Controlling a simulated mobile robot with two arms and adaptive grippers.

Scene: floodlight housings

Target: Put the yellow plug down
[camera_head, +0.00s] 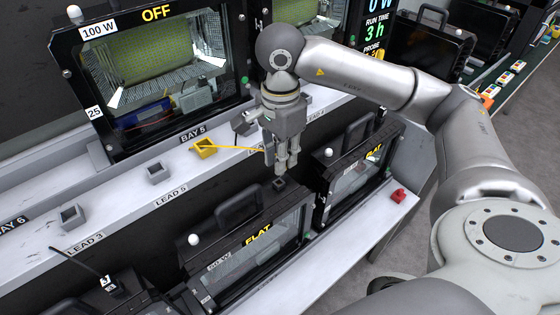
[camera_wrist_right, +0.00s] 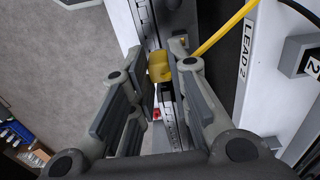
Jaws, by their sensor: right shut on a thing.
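The yellow plug (camera_wrist_right: 160,66) is between the fingertips of my right gripper (camera_wrist_right: 163,60) in the right wrist view, and the gripper is shut on it. A yellow lead (camera_wrist_right: 225,27) runs from it to the upper right. In the head view my right gripper (camera_head: 280,168) points down just above the back edge of a lower housing marked FLAT (camera_head: 258,232). The plug itself is hidden by the fingers there. The yellow lead (camera_head: 240,149) runs from the gripper to a yellow block (camera_head: 205,147) on the white ledge. My left gripper is not in view.
The white ledge (camera_head: 120,200) carries grey sockets (camera_head: 157,172) and lead labels. A lit housing marked OFF (camera_head: 160,60) stands behind. Another lower housing (camera_head: 358,172) is to the right.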

